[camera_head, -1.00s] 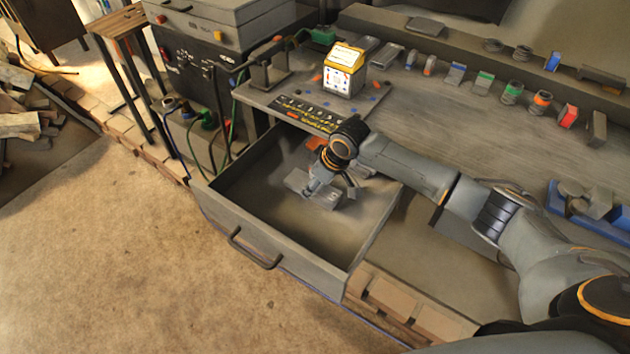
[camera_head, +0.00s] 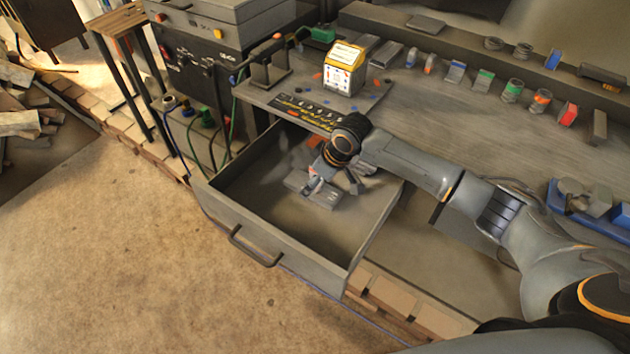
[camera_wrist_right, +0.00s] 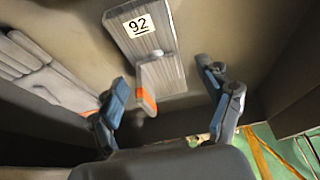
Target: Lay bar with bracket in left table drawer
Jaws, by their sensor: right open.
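The bar with bracket (camera_head: 322,200) is a flat grey ribbed piece inside the pulled-out table drawer (camera_head: 308,272). It appears to lie flat on the drawer floor. The right wrist view shows the bar (camera_wrist_right: 150,45) with a white "92" label and a bracket with an orange end standing out from it. My right gripper (camera_head: 330,182) is down in the drawer over the bar. My left gripper is not in view.
The drawer walls stand close around my gripper. A yellow-and-white box (camera_head: 344,70) and a black label strip (camera_head: 305,112) are on the bench above. The drawer's front part is bare.

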